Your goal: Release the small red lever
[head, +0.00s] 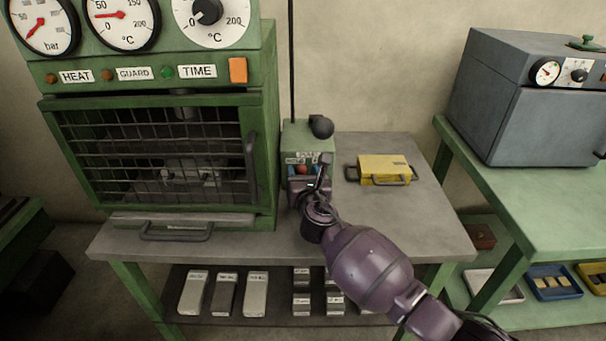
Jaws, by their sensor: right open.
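A small red lever (302,169) shows as a red knob on the front of a green control box (297,135). Blue parts sit beside it, and a small label is above. My right gripper (321,172) is open, right in front of the box, just to the right of the red knob. It hides part of the box front. I cannot tell whether a finger touches the lever. My left gripper is out of view.
A green press (262,140) with a mesh guard (110,155) stands left of the box. A yellow case (384,168) with handles lies to the right on the grey table (420,225). A grey oven (525,105) stands on a green table further right.

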